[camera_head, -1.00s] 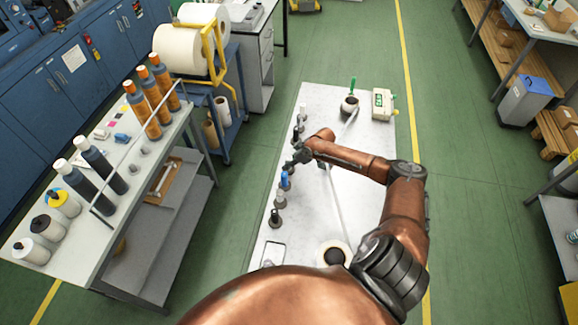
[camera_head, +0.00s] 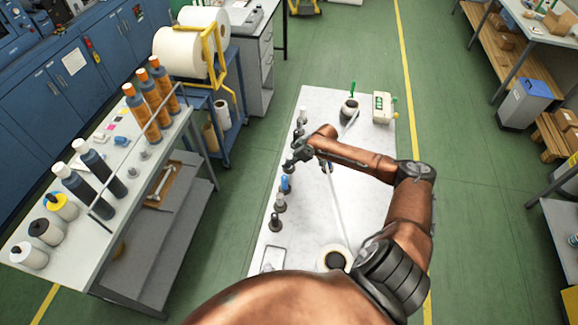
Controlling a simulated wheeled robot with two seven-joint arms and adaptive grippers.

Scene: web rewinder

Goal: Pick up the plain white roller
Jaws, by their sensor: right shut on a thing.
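My right gripper (camera_head: 289,165) is over the left long edge of the white table (camera_head: 362,215), in a row of small upright rollers on stands. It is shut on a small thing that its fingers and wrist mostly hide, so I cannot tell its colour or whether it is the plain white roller. In the row, a pale roller (camera_head: 303,112) stands at the far end. A blue roller (camera_head: 285,184), a grey one (camera_head: 279,203) and a dark one (camera_head: 275,222) stand nearer than the gripper. My left gripper is not in view.
A tape roll (camera_head: 335,257) lies at the table's near end, with a web strip (camera_head: 338,205) running to the far spool (camera_head: 349,106). A small white device (camera_head: 383,106) stands at the far right. A grey bench (camera_head: 126,182) with bottles is to the left.

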